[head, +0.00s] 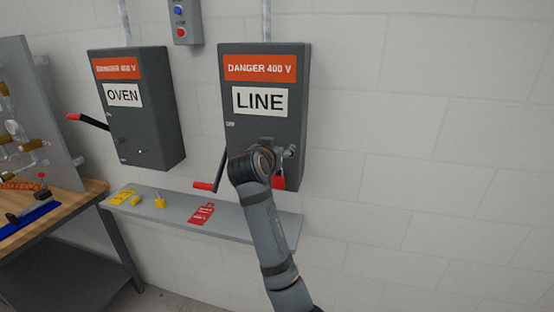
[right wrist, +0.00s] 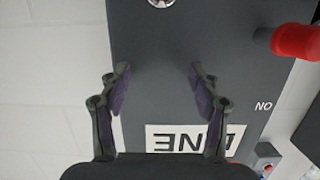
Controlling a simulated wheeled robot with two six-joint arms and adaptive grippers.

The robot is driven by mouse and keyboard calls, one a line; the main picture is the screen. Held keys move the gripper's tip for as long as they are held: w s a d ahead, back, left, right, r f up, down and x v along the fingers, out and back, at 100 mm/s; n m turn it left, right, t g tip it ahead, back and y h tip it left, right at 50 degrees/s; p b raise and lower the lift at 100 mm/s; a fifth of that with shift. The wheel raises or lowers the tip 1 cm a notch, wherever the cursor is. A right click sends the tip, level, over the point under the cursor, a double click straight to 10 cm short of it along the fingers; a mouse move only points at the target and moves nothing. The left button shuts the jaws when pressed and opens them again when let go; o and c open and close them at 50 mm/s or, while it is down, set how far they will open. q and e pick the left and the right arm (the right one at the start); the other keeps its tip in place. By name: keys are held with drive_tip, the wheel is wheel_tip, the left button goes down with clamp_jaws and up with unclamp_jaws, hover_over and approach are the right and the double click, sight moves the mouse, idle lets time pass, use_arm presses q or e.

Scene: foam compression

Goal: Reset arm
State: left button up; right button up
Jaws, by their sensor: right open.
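The grey LINE box (head: 290,120) hangs on the wall in the head view, with an orange danger plate and a white LINE label. Its lever (head: 221,168) points down, its red grip (head: 204,186) at the lower left. My right gripper (head: 262,160) is in front of the box's lower part; its fingers are mostly hidden there. In the right wrist view the gripper (right wrist: 160,75) is open and empty, facing the box front (right wrist: 155,40). The upside-down label (right wrist: 185,138) lies beyond the fingers, and a red grip (right wrist: 297,42) is at the upper right. My left gripper is not in view.
A grey shelf (head: 250,228) below the boxes holds a red tag (head: 202,214) and a yellow padlock (head: 159,201). The OVEN box (head: 150,115) hangs left, its red-tipped lever sticking out. A workbench (head: 60,215) stands far left. The wall at right is clear.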

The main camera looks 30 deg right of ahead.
drive_tip(key=s+a+f+n+g+y, duration=0.15)
drive_tip(key=s+f, duration=0.25)
drive_tip(key=f, duration=0.5)
drive_tip(key=s+a+f+n+y, duration=0.2)
drive_tip(key=s+f+n+y, duration=0.15)
drive_tip(key=f, duration=0.45)
drive_tip(key=s+a+f+n+g+y, duration=0.15)
drive_tip(key=s+f, duration=0.25)
drive_tip(key=f, duration=0.5)
drive_tip(key=s+a+f+n+g+y, duration=0.2)
drive_tip(key=s+a+f, duration=0.3)
drive_tip(key=s, duration=0.4)
drive_tip(key=s+a+f+n+g+y, duration=0.2)
drive_tip(key=s+f, duration=0.4)
drive_tip(key=s, duration=0.3)
drive_tip(key=s+d+f+g, duration=0.1)
drive_tip(key=s+f, duration=0.1)
drive_tip(key=f, duration=1.3)
drive_tip(key=s+d+f, duration=0.1)
drive_tip(key=s+f, duration=0.1)
drive_tip(key=f, duration=1.2)
drive_tip(key=s+d+f+g, duration=0.1)
drive_tip(key=s+f, duration=1.3)
drive_tip(key=s, duration=0.3)
drive_tip(key=shift+s+f, duration=0.15)
drive_tip(key=shift+s, duration=0.1)
drive_tip(key=shift+m, duration=0.25)
